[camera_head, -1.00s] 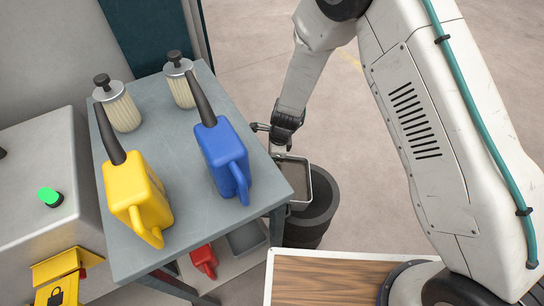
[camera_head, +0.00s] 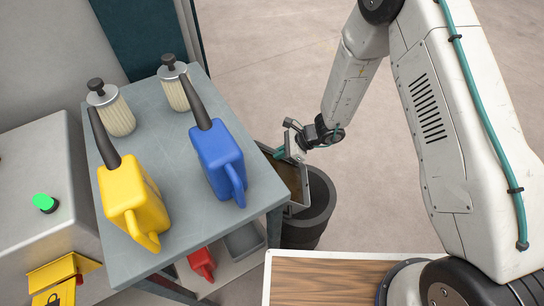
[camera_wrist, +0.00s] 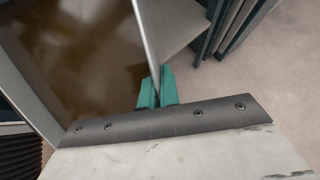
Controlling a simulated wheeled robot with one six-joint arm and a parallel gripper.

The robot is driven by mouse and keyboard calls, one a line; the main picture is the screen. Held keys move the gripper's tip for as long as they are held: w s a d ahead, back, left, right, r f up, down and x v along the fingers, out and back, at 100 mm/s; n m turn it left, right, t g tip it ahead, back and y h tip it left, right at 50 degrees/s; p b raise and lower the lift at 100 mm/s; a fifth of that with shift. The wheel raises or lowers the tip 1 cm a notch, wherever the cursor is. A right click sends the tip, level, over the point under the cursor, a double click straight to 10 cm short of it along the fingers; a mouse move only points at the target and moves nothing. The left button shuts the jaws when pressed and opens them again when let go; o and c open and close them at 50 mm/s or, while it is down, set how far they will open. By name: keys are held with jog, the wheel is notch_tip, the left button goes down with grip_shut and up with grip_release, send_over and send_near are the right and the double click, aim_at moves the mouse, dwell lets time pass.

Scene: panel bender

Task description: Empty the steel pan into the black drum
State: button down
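The steel pan (camera_head: 322,188) is a grey rectangular tray with a brown, wet-looking inside. It hangs steeply tilted above the black drum (camera_head: 302,234), overlapping the drum's open mouth in the head view. My gripper (camera_head: 286,152) is shut on the pan's rim at its upper end. In the wrist view, the teal fingers (camera_wrist: 157,90) close around the rim, and the pan's brown inside (camera_wrist: 75,60) fills the upper left. The drum stands on the floor beside the table. Its inside is mostly hidden, and I cannot tell whether anything is pouring.
A grey table (camera_head: 165,120) stands close left of the pan, with a yellow can (camera_head: 130,200), a blue can (camera_head: 218,160) and two filters on top. A red can (camera_head: 202,262) sits on its lower shelf. My wooden deck is in front; floor behind the drum is clear.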

jog(key=shift+d+r, duration=0.1)
jog(key=shift+r, duration=0.05)
dwell(0.4)
jog(key=shift+a, duration=0.7)
jog(key=shift+d, duration=0.15)
dwell(1.4)
jog(key=shift+d, duration=0.2)
jog(key=shift+s+a+f+h, duration=0.1)
jog(key=shift+a+f+h, duration=0.35)
jog(key=shift+h, duration=0.25)
jog(key=h, duration=0.1)
jog(key=f+h, duration=0.1)
jog(key=a+h, duration=0.1)
jog(key=h, duration=0.1)
jog(key=shift+f, duration=0.3)
jog(key=shift+a+r+h, duration=0.1)
jog(key=shift+r+h, duration=0.1)
jog(key=shift+h, duration=1.4)
